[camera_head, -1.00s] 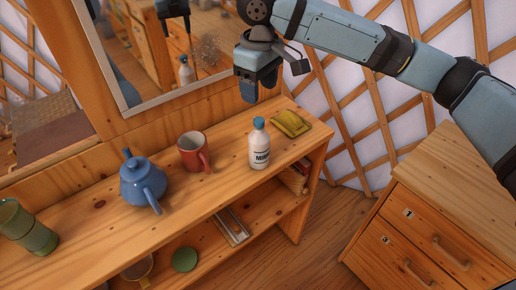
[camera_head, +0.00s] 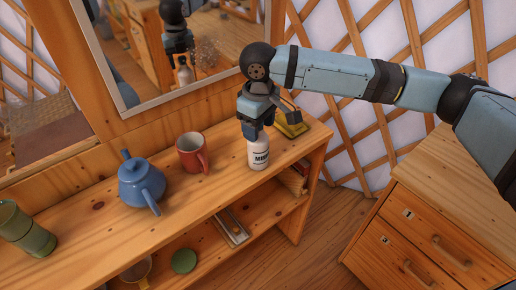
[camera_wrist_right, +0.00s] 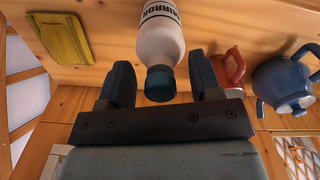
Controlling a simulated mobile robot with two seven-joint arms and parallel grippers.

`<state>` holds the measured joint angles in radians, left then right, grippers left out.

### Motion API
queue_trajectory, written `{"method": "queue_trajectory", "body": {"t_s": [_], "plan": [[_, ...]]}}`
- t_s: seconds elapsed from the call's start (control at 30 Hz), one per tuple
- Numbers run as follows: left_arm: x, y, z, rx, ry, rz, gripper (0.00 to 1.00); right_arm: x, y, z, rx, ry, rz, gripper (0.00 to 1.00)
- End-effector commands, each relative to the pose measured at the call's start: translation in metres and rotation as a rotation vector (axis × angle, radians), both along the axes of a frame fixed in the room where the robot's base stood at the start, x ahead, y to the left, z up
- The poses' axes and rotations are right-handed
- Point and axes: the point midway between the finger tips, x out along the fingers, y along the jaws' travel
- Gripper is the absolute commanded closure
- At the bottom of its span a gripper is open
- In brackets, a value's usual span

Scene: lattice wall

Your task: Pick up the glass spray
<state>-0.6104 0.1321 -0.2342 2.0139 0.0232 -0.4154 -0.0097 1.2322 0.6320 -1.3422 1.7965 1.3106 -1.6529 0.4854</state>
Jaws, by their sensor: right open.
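The glass spray is a white bottle (camera_head: 258,156) with a dark label reading like "MIRROR", standing upright near the right end of the wooden shelf top. In the right wrist view its white body (camera_wrist_right: 160,42) and blue cap show. My right gripper (camera_head: 256,130) is just above the bottle and hides its cap in the head view. In the right wrist view the two fingers of the gripper (camera_wrist_right: 161,76) are apart, one on each side of the cap, with gaps showing. My left gripper is not in view.
A red mug (camera_head: 192,152) and a blue teapot (camera_head: 141,182) stand left of the bottle, green cups (camera_head: 26,230) farther left. A mirror (camera_head: 215,40) hangs behind. A drawer cabinet (camera_head: 435,240) stands at right.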

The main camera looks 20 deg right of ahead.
Motion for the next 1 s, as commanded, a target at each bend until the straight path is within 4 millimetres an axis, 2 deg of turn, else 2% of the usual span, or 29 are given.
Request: {"method": "queue_trajectory", "body": {"t_s": [0.07,0.3,0.33,0.77,0.87,1.0], "plan": [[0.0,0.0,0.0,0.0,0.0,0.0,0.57,0.0,0.0,0.0,0.0,0.0,0.0,0.42],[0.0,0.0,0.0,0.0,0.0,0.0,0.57,0.0,0.0,0.0,0.0,0.0,0.0,0.97],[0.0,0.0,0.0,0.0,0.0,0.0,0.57,0.0,0.0,0.0,0.0,0.0,0.0,1.0],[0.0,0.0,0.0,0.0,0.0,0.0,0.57,0.0,0.0,0.002,0.0,0.0,0.0,1.0],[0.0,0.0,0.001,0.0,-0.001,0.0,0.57,0.0,0.0,0.008,0.0,-0.001,0.0,1.0],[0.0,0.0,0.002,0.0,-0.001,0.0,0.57,0.0,0.001,0.025,0.001,-0.002,0.001,1.0]]}}
